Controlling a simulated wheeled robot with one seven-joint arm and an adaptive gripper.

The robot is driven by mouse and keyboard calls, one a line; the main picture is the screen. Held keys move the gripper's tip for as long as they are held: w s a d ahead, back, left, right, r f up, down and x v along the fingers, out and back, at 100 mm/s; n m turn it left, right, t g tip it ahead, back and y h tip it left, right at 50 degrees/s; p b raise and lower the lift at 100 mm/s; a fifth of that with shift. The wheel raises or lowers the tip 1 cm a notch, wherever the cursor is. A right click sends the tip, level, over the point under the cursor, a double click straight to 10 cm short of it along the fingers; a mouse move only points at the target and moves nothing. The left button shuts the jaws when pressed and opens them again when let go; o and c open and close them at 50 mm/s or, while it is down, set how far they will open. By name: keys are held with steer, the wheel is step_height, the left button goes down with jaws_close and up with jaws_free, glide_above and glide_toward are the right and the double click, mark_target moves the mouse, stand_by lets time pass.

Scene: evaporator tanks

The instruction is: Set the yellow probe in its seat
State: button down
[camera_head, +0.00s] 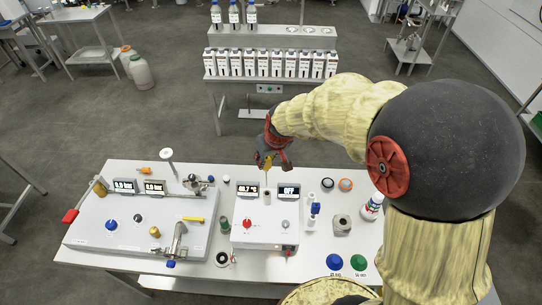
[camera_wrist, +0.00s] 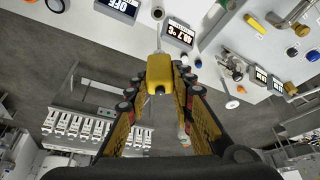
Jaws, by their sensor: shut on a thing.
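My gripper (camera_head: 272,160) is shut on the yellow probe (camera_wrist: 159,74), its fingers on both sides of the yellow handle. The probe's thin metal rod points down toward the white box with a temperature display (camera_head: 262,225). A small dark cylindrical seat (camera_head: 267,198) stands on this box, between its two displays. In the wrist view the rod runs up to a ring-shaped opening (camera_wrist: 158,13). I cannot tell whether the tip is inside it or just above. The display beside it reads about 40.7 °C.
A white panel with valves and pressure displays (camera_head: 130,228) is at left on the table. A grey fitting (camera_head: 342,224), a spray bottle (camera_head: 372,206) and blue and green caps (camera_head: 358,262) are at right. A bottle rack (camera_head: 270,62) stands behind, across open floor.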

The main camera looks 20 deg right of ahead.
mark_target(268, 166)
steer(key=shift+s+f, duration=0.15)
steer(key=shift+f, duration=0.25)
steer(key=shift+f+b, duration=1.35)
steer(key=shift+f, duration=0.65)
steer(key=shift+f+b, duration=2.4)
steer(key=shift+f, duration=0.45)
steer(key=c, duration=1.5)
jaws_free()
steer(key=shift+o, duration=0.2)
